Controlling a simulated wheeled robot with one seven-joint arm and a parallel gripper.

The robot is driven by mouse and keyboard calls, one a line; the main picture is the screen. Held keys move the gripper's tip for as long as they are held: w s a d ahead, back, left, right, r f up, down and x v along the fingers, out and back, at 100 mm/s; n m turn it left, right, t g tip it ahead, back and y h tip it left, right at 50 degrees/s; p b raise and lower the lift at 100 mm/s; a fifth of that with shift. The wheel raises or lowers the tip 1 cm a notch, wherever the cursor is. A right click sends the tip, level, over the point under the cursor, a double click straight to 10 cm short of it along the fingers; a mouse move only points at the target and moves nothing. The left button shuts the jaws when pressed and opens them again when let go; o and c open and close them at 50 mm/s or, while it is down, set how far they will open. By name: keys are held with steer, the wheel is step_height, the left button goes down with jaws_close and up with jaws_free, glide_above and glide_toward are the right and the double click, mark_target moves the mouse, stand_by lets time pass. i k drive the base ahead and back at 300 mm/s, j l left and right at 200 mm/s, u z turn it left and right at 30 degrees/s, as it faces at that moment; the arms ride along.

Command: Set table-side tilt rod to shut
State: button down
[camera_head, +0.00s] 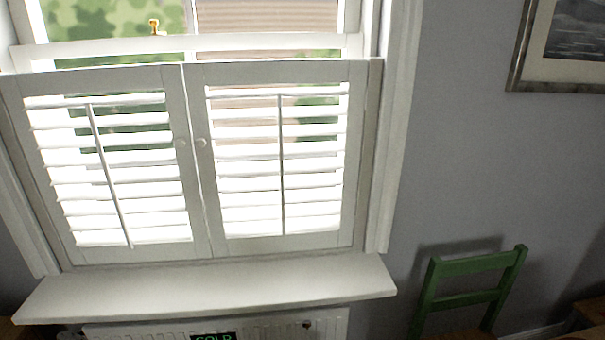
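A white window shutter has two panels with louvres, and a thin vertical tilt rod runs down each. The left tilt rod (109,175) is on the left panel (197,160), and the right tilt rod (281,165) is on the right panel (356,155). The louvres on both panels are tilted open, with bright light and parts of the outside showing between the slats. No table is clearly in view, so I cannot be sure which rod is the table-side one. My gripper is not in view.
A white sill (210,288) juts out below the shutters, above a white radiator (270,325) with a dark lettered sign (213,337). A green chair (470,264) stands at the lower right. A framed picture (519,50) hangs on the grey wall. Two small knobs sit where the panels meet.

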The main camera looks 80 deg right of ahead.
mark_target(279, 96)
steer(key=l+z, duration=0.15)
steer(key=z, duration=0.35)
steer(key=l+z, duration=0.15)
steer(key=z, duration=0.3)
steer(key=l+z, duration=0.1)
steer(key=z, duration=0.4)
steer(key=i+l+z, duration=0.1)
steer(key=z, duration=0.4)
steer(key=l+z, duration=0.1)
steer(key=z, duration=0.4)
steer(key=i, duration=0.05)
